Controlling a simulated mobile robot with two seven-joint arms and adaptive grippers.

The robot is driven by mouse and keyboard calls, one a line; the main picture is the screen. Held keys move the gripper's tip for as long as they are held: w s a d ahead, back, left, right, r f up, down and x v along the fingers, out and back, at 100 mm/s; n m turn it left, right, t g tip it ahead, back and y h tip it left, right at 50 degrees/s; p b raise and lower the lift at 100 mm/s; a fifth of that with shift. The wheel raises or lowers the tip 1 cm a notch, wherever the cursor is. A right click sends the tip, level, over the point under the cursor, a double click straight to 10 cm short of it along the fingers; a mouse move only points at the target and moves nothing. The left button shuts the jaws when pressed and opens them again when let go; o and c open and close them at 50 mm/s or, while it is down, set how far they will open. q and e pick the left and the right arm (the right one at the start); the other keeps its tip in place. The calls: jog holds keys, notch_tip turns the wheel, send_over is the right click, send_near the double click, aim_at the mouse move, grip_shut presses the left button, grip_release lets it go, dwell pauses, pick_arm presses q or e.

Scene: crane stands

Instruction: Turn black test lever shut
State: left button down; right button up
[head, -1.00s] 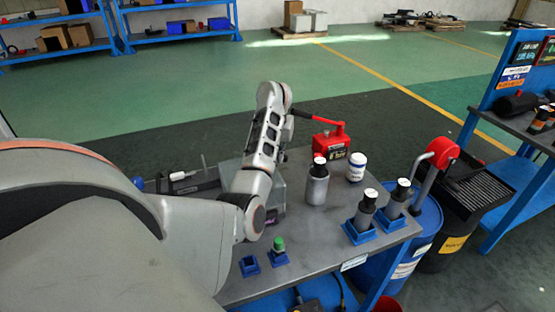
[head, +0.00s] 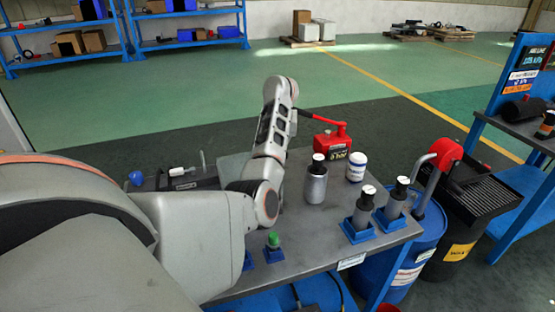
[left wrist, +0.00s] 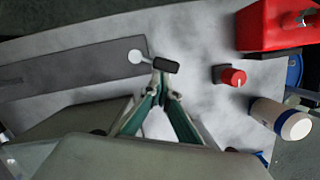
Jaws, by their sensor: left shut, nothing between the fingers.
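The black lever (left wrist: 166,65) shows in the left wrist view as a short dark handle joined to a pale round pivot (left wrist: 136,57) at the end of a flat grey plate. My left gripper (left wrist: 161,88) is shut and empty, its green-sided fingers meeting just below the black lever. I cannot tell whether the tips touch it. In the head view my left arm reaches over the bench and hides its gripper and the lever. My right gripper is in neither view.
A red knob (left wrist: 232,77) stands right of the lever. The red box pump (head: 333,145), a grey bottle (head: 316,184) and a white jar (head: 356,167) stand on the bench. Two more bottles sit in blue holders (head: 358,232) at its front right.

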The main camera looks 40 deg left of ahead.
pick_arm(q)
jog(key=shift+w+f+n+b, duration=0.2)
jog(key=shift+w+n+b, duration=0.3)
jog(key=shift+n+b, duration=0.45)
jog(key=shift+w+a+n+g+y, duration=0.15)
jog(key=shift+w+n+g+y, duration=0.15)
jog(key=shift+n, duration=0.35)
jog(key=shift+w+a+r+b, duration=0.1)
jog(key=shift+w+r+b, duration=0.05)
jog(key=shift+b, duration=0.3)
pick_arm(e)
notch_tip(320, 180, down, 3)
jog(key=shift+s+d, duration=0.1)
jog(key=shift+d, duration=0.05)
pick_arm(q)
jog(key=shift+w+r, duration=0.1)
jog(key=shift+r, duration=0.2)
jog(key=p+v, duration=0.7)
jog(key=v, duration=0.2)
jog(key=shift+r, duration=0.3)
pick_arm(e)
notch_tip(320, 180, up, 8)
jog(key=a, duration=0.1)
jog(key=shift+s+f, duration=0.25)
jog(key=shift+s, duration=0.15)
